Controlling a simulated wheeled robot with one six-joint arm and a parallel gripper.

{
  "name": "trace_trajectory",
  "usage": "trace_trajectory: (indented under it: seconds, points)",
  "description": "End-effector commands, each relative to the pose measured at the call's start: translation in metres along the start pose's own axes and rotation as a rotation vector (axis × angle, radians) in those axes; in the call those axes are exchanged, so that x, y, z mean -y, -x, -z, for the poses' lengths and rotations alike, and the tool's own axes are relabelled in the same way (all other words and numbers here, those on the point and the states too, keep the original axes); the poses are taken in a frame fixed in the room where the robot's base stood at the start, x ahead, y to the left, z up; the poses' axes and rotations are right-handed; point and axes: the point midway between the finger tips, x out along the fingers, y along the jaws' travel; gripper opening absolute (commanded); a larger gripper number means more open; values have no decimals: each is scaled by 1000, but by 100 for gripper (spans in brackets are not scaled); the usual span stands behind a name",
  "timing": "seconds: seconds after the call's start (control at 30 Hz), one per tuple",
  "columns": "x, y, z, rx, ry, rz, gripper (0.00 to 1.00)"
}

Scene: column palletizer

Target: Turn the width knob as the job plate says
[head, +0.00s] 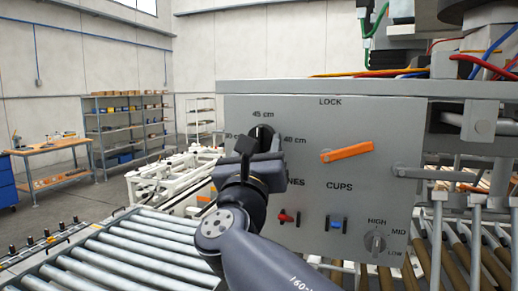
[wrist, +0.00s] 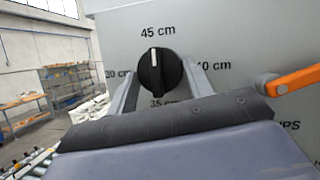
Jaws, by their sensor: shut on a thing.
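The black width knob (wrist: 159,72) is on the grey control panel (head: 300,118), with cm labels around it. In the wrist view its white pointer line is upright, towards 45 cm (wrist: 158,31); 40 cm is to the right, 35 cm below and partly covered, and another label is half hidden at left. My gripper (wrist: 160,78) is shut on the knob, one finger on each side. In the head view, my gripper (head: 258,150) covers the knob's lower part. I see no readable job plate in either view.
An orange LOCK lever (head: 346,151) is right of the knob. Below are a red switch (head: 287,217), a blue switch (head: 336,224) and a HIGH/MID/LOW knob (head: 375,243). A roller conveyor (head: 130,250) lies at left, and shelves (head: 125,125) stand behind.

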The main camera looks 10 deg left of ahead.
Motion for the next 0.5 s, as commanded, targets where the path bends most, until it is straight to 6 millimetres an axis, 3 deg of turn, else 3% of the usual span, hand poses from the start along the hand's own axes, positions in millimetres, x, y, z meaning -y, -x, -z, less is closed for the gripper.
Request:
trace_trajectory:
  seconds: [0.5]
  points:
    - [-6, 1, 4, 30, -339, 144, 26]
